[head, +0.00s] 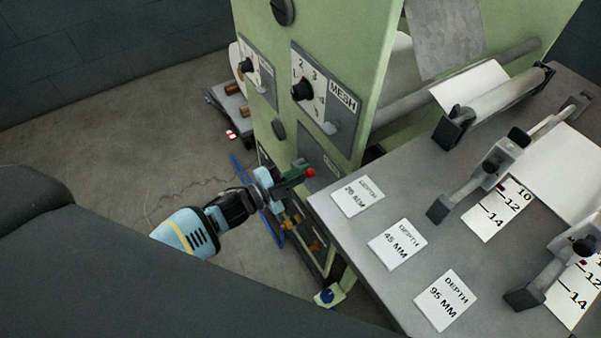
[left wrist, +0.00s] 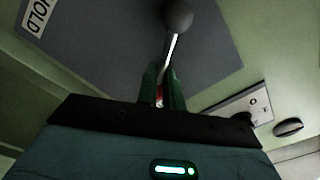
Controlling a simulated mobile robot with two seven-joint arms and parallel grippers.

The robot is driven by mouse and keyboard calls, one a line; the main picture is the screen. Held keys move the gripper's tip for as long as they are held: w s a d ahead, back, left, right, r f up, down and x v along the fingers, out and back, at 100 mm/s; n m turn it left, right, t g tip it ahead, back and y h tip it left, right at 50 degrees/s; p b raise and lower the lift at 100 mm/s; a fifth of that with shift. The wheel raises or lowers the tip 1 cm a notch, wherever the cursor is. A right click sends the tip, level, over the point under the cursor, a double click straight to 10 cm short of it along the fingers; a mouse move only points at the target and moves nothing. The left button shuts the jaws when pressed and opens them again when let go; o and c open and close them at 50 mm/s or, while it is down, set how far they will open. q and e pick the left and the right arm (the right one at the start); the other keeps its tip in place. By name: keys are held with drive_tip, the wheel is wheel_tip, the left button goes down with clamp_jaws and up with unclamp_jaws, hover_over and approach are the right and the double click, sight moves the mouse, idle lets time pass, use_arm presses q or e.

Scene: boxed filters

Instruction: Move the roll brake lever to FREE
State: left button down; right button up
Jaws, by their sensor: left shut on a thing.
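The roll brake lever shows in the left wrist view as a bright thin shaft (left wrist: 169,55) between a dark round ball (left wrist: 178,14) and my left gripper (left wrist: 162,88). A bit of red shows between the green fingers, which are shut on the lever. Behind it is a dark grey plate (left wrist: 110,35) with a label reading HOLD (left wrist: 38,15); no FREE label is readable. The shaft is hidden there. My right gripper is not in view.
The green machine body (head: 370,60) carries a MESH dial (head: 303,90) above the gripper. A grey table (head: 385,195) with DEPTH cards (head: 397,244) lies close to the right of the gripper. Open floor (head: 120,130) lies to the left.

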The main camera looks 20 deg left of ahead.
use_arm(q)
drive_tip(key=shift+s+d+r, duration=0.1)
drive_tip(key=shift+d, duration=0.15)
drive_tip(key=c, duration=1.5)
unclamp_jaws()
drive_tip(key=shift+a, duration=0.2)
drive_tip(key=v, duration=0.7)
drive_tip(key=shift+s+a, duration=0.15)
drive_tip(key=shift+s, duration=0.15)
